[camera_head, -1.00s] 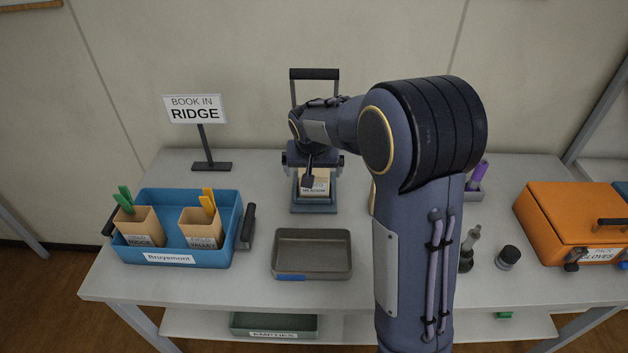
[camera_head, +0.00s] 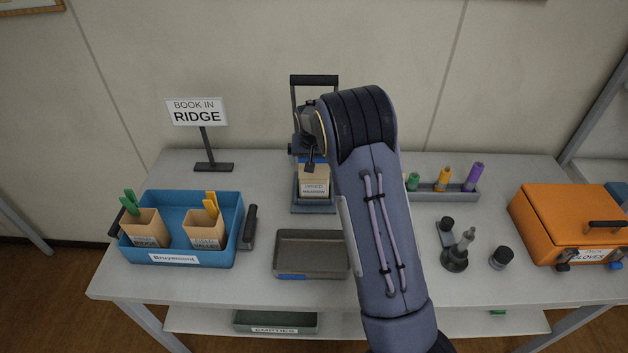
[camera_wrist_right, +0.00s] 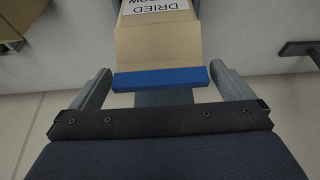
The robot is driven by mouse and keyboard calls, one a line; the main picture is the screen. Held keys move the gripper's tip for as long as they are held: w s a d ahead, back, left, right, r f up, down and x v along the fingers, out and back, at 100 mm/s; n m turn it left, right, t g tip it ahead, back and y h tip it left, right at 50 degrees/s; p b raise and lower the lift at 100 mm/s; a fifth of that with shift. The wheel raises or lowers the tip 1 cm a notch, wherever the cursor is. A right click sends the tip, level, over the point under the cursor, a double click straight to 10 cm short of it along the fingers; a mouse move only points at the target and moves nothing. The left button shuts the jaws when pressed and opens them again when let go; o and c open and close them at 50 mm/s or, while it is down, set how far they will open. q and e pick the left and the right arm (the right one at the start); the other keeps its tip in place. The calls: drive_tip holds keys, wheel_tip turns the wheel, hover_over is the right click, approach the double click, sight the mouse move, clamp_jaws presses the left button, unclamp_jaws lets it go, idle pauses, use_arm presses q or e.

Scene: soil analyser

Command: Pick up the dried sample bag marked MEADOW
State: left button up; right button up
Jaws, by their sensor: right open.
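The tan sample bag (camera_head: 314,175) with a white label stands in the frame of a dark blue-grey device (camera_head: 313,207) at the back middle of the table. In the right wrist view the bag (camera_wrist_right: 158,42) reads DRIED, its second word partly cut off, and has a blue strip (camera_wrist_right: 160,79) along its near end. My right gripper (camera_wrist_right: 160,75) is open and empty, with one finger at each end of the blue strip. I cannot tell how far apart in depth they are. In the head view the right gripper (camera_head: 310,158) is just above the bag, partly hidden by my arm. My left gripper is out of view.
A blue tray (camera_head: 178,257) with two tan bags stands left, below a BOOK IN RIDGE sign (camera_head: 198,112). An empty grey tray (camera_head: 311,268) is in front of the device. A marker rack (camera_head: 445,192), small dark items and an orange case (camera_head: 565,222) are right.

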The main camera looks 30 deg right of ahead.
drive_tip(key=c, duration=1.5)
drive_tip(key=shift+c, duration=1.1)
drive_tip(key=shift+r, duration=0.15)
